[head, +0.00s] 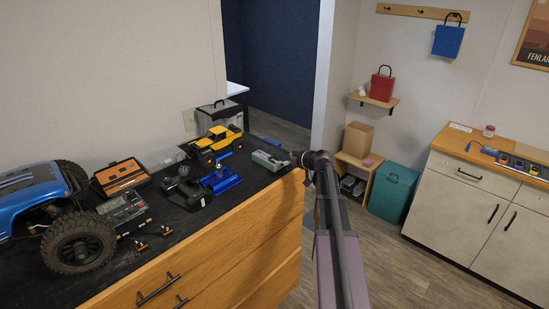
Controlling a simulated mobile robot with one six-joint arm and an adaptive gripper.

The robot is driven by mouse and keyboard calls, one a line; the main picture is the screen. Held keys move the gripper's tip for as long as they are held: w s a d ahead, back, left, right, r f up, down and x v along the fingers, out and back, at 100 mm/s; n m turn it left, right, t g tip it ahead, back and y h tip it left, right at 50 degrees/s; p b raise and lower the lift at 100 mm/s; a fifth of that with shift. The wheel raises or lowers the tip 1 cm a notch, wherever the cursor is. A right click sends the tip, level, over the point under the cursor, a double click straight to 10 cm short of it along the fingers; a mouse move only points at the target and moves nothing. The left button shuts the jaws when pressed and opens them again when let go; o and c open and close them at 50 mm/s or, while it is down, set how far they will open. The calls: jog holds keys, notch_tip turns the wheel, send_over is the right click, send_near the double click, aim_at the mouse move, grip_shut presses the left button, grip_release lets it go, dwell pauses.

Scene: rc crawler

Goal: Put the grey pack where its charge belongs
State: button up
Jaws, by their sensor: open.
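The grey pack (268,160) lies on the dark mat at the right end of the wooden workbench. It is a small light-grey block with a little green on it. My gripper (294,157) is at the pack's right end, close above the bench edge. It is small and dark here and is open; I cannot tell whether it touches the pack. A charger (123,206) with a small screen lies on the mat beside the blue crawler; its reading is too small to make out. A red bag (382,85) stands on a wall shelf, and a blue bag (448,38) hangs from a peg rail.
A blue crawler (28,186) fills the bench's left end. A teal bin (394,192) stands on the floor beside a pale cabinet (480,205). The floor between is clear.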

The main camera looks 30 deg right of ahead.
aim_at(246, 205)
jog(key=shift+p+v, duration=0.5)
jog(key=shift+v, duration=1.35)
jog(key=s+a+f+g, duration=0.2)
jog(key=a, duration=0.4)
jog(key=s+a+f+g, duration=0.2)
jog(key=a, duration=0.5)
jog(key=s+a+f+g, duration=0.2)
jog(key=s+a+f, duration=0.1)
jog(key=a, duration=0.4)
jog(key=shift+f+m+g+y, duration=0.1)
jog(key=shift+m+g+y, duration=0.2)
jog(key=shift+g, duration=0.1)
jog(key=s+a+f+m+g+h, duration=0.1)
jog(key=s+a+f+g+h, duration=0.1)
jog(key=s+a, duration=0.3)
jog(key=s+a+f+m+g+h, duration=0.2)
jog(key=s+a, duration=0.4)
jog(key=s, duration=0.4)
jog(key=shift+s+f+g+h, duration=0.2)
jog(key=shift+s+g+h, duration=0.3)
jog(key=shift+g, duration=0.5)
jog(key=shift+w+d, duration=0.1)
